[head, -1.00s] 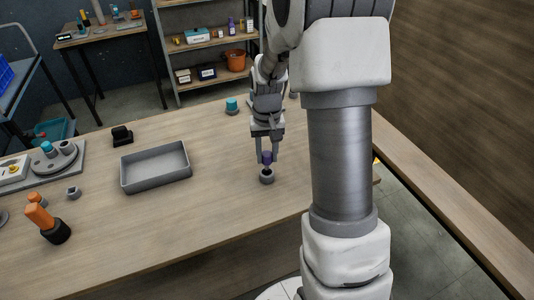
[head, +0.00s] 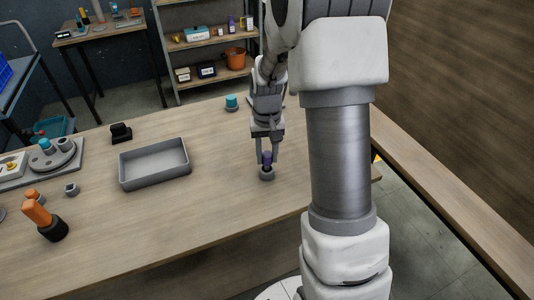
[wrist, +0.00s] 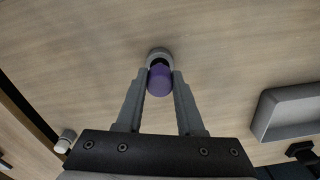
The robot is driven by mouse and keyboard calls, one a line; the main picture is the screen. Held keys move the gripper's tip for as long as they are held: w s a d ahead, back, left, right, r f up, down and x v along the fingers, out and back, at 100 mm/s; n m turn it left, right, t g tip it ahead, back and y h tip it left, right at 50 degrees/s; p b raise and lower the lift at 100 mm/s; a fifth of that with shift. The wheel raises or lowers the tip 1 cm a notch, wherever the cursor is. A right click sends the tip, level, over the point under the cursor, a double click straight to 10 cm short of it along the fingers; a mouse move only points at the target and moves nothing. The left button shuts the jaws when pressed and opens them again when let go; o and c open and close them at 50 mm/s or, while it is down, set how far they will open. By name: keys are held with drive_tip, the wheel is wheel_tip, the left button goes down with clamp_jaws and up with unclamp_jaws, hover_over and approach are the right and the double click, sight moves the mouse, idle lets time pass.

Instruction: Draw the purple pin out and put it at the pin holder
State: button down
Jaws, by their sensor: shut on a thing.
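The purple pin (head: 267,157) is held upright between the fingertips of my gripper (head: 267,160). The pin stands over a small grey round holder (head: 267,175) on the table, with its lower end at the holder's opening. In the wrist view the purple head (wrist: 160,80) sits between the two fingers, and the grey ring of the holder (wrist: 158,54) shows just beyond it. A dark part shows between head and ring. How deep the pin sits in the holder is hidden.
A grey open tray (head: 155,181) lies left of my gripper. A teal-topped piece (head: 232,102) stands behind. The table around the holder is clear.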

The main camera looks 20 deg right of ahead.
drive_tip(key=shift+f+b, duration=0.9)
drive_tip(key=shift+f, duration=0.45)
drive_tip(key=shift+c, duration=2.2)
unclamp_jaws()
drive_tip(key=shift+r, duration=0.1)
wheel_tip(320, 180, up, 17)
drive_tip(key=p, duration=0.2)
drive_tip(key=s+a+r+n+t, duration=0.1)
drive_tip(key=s+a+r+t, duration=0.1)
drive_tip(key=s, duration=0.4)
drive_tip(key=s+a+r+n+t, duration=0.1)
drive_tip(key=s+a+r, duration=0.1)
drive_tip(key=s+a, duration=0.2)
drive_tip(key=s+a+r+n+t, duration=0.1)
drive_tip(key=s+a+t, duration=0.1)
drive_tip(key=s, duration=0.8)
drive_tip(key=shift+a+r+t, duration=0.3)
drive_tip(key=shift+a+r, duration=0.1)
drive_tip(key=shift+a, duration=0.15)
